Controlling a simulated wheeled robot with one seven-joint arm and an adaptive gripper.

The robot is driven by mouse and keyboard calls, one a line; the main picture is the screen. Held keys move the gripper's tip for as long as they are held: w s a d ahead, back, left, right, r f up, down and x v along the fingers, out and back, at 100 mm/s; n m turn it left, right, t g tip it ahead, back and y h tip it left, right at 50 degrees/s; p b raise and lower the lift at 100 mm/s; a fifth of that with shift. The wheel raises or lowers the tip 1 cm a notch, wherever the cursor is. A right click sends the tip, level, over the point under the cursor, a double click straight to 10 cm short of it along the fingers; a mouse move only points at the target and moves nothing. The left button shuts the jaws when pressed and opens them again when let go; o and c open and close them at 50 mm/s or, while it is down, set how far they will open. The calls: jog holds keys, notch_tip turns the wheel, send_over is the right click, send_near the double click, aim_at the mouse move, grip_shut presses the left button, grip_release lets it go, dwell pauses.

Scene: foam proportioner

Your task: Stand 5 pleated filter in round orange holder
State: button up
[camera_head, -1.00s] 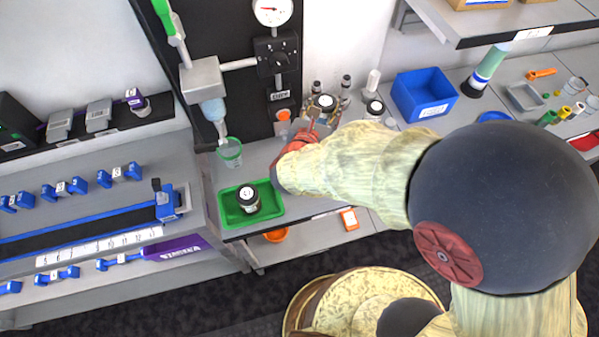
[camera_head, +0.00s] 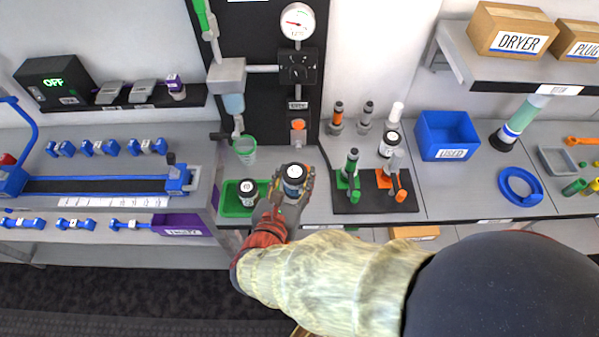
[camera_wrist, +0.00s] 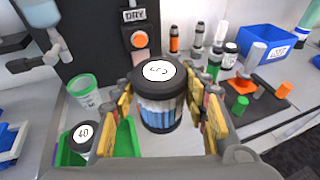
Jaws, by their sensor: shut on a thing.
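The pleated filter marked 5 (camera_head: 294,176) has a black cap with a white label and blue and white pleats. It also shows large in the wrist view (camera_wrist: 159,98). My gripper (camera_head: 292,188) is shut on it from both sides and holds it roughly upright, beside the green tray's right end. Its height above the bench is hard to tell.
The green tray (camera_head: 230,209) holds another filter, marked 40 (camera_head: 247,191). A green cup (camera_head: 245,150) stands behind it. The black mat (camera_head: 372,202) with upright fittings is to the right, with another capped filter (camera_head: 389,143) behind. A blue bin (camera_head: 446,138) and blue ring (camera_head: 520,187) stand farther right.

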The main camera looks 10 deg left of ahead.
jog(key=shift+w+a+f+b, duration=0.25)
jog(key=shift+w+f+b, duration=0.7)
jog(key=shift+w+f, duration=1)
jog(key=shift+w+a+f+b, duration=0.3)
jog(key=shift+w+f+b, duration=0.65)
jog(key=shift+w+f, duration=1)
jog(key=shift+w+a+f+b, duration=0.25)
jog(key=shift+w+f+b, duration=0.7)
jog(key=shift+w+f, duration=1)
jog(key=shift+s+f, duration=0.1)
jog(key=shift+f+b, duration=0.3)
jog(key=shift+f, duration=0.1)
jog(key=o, duration=1.2)
jog(key=shift+r, duration=0.1)
